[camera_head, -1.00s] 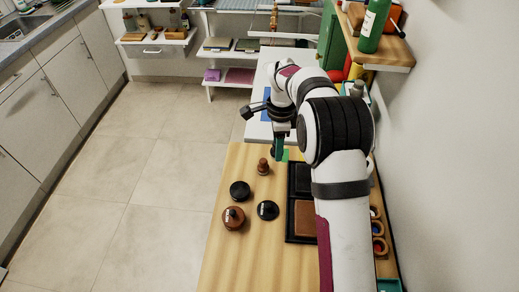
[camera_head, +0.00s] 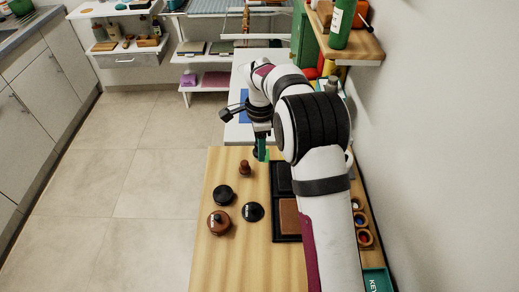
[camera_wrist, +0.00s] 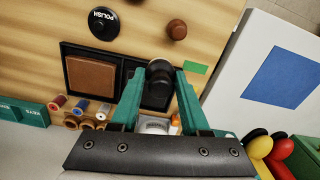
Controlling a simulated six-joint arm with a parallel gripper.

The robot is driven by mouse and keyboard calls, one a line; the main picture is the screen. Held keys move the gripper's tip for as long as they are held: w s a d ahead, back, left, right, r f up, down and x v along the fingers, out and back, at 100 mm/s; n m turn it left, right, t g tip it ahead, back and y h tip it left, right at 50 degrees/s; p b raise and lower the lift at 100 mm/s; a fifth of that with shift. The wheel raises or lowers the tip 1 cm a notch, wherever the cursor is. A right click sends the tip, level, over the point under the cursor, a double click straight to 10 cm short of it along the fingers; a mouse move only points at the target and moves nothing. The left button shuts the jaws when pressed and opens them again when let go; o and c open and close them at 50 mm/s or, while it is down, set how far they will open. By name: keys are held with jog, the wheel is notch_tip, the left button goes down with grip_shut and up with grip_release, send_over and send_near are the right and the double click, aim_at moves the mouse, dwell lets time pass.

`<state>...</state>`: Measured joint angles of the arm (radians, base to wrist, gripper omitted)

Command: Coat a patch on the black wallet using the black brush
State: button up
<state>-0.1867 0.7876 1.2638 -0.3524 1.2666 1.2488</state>
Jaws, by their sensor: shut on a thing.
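My gripper (camera_head: 261,148) is over the far end of the wooden table, pointing down. In the wrist view its green fingers (camera_wrist: 159,88) are shut on the black brush (camera_wrist: 159,72), whose round dark end shows between the fingertips. A black wallet-like panel (camera_head: 283,180) lies in the dark frame, to the right of and nearer than my gripper, partly behind my arm. In the wrist view this black panel (camera_wrist: 153,102) is partly hidden behind the brush and fingers. I cannot tell from these views how high the brush is above the surface.
A brown leather square (camera_head: 289,217) lies beside the black panel. A black polish tin (camera_head: 253,212), a black round piece (camera_head: 224,194), a brown knobbed piece (camera_head: 219,222) and a small brown knobbed piece (camera_head: 245,167) stand left. Spools (camera_wrist: 80,105) and a green patch (camera_wrist: 196,68) also show.

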jog(key=s+a+f, duration=0.2)
jog(key=s+a, duration=0.4)
jog(key=a, duration=0.4)
jog(key=f, duration=0.5)
jog(key=shift+s+a, duration=0.3)
jog(key=shift+f, duration=0.35)
jog(key=shift+f, duration=0.55)
dwell(0.7)
notch_tip(320, 180, up, 7)
dwell(0.7)
dwell(0.4)
